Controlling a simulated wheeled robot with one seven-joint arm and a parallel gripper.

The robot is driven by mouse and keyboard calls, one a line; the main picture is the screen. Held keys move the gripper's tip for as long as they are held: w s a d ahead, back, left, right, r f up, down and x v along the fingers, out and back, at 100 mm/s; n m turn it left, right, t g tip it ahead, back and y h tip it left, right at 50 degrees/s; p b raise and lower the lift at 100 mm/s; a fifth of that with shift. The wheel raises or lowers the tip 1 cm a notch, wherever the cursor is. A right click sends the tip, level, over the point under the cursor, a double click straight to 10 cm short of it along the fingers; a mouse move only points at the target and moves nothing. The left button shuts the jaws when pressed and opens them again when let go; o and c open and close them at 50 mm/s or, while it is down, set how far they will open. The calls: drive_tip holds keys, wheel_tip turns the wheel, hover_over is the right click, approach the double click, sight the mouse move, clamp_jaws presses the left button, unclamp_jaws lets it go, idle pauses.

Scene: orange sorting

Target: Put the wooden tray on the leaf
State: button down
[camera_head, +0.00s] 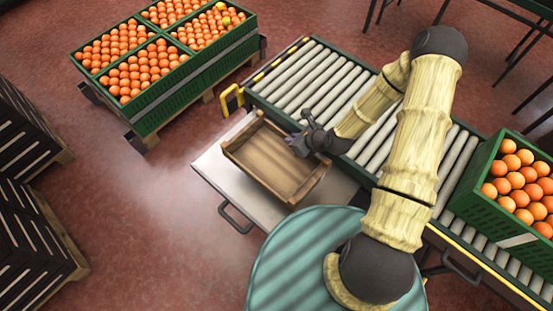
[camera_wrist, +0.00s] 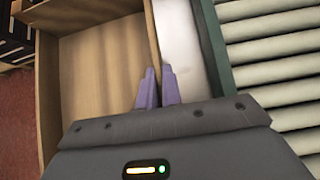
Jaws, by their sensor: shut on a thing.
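The wooden tray (camera_head: 268,158) is an empty, shallow brown box in the head view. It lies over the grey metal leaf (camera_head: 212,170), which juts out from the side of the conveyor. I cannot tell whether the tray's underside touches the leaf. My gripper (camera_head: 296,142) is at the tray's conveyor-side wall. In the wrist view, the purple fingers of my gripper (camera_wrist: 157,75) stand on either side of that wall and are shut on it. The tray's inside (camera_wrist: 95,70) shows on the left, and a strip of the leaf (camera_wrist: 182,45) shows between the wall and the conveyor.
The roller conveyor (camera_head: 318,80) runs behind the leaf. A green crate of oranges (camera_head: 490,215) stands on it at the right. Green crates with oranges (camera_head: 190,80) stand on a pallet at upper left. Dark stacked crates (camera_head: 30,235) are at the left. Red floor lies between.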

drive_tip(key=shift+w, duration=0.4)
drive_tip(key=shift+f, duration=3.1)
drive_tip(key=shift+f, duration=1.85)
